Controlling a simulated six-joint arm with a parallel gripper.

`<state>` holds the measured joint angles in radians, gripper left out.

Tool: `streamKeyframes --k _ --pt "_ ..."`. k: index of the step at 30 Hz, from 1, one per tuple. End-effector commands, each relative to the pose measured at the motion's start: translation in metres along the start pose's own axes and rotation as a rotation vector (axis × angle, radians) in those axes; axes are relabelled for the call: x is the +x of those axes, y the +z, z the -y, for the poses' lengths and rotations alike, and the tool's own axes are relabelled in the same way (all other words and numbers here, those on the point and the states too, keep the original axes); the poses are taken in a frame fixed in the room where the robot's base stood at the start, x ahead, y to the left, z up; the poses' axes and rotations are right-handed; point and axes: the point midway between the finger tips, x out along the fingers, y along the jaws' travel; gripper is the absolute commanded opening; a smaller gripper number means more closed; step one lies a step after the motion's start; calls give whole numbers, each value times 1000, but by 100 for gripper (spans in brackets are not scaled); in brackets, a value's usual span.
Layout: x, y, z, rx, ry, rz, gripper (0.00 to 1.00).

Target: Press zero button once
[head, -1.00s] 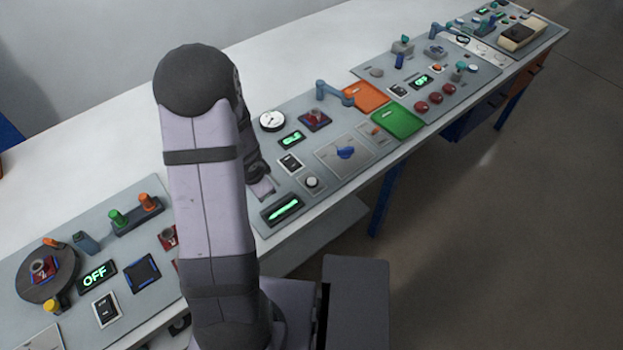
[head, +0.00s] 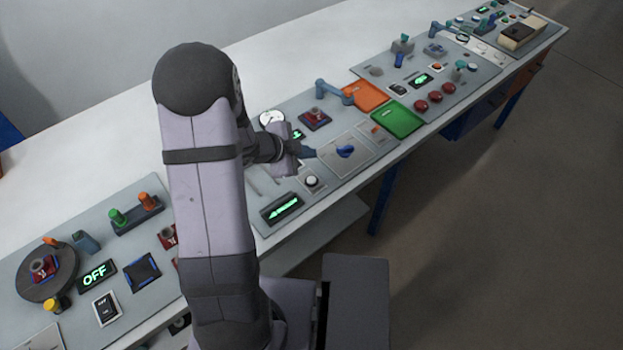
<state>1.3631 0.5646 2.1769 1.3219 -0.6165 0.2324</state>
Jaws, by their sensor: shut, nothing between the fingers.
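A white round push button (head: 312,181) on a small plate sits on the middle panel. I cannot read a label that names it as the zero button. My gripper (head: 308,153) hangs over the middle panel, just above and left of this button in the picture. Its dark fingertips are shut and empty and point right toward the blue knob (head: 345,152). The gripper and wrist hide the small labelled plate left of the button and part of the green digit display (head: 298,134).
A display with a green arrow (head: 283,208) lies at the panel's front edge. A white round dial (head: 270,118) is partly covered by my arm. An orange tray (head: 366,95) and a green tray (head: 397,120) lie to the right. A blue crank (head: 333,91) stands behind.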

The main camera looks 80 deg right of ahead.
Motion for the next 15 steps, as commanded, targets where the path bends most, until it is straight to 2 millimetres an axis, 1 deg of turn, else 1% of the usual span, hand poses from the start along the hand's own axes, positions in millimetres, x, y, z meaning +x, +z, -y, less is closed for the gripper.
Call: streamKeyframes --k 8,15 --pt "4 3 -3 -1 0 1 0" --pt "17 13 -12 -1 0 1 0"
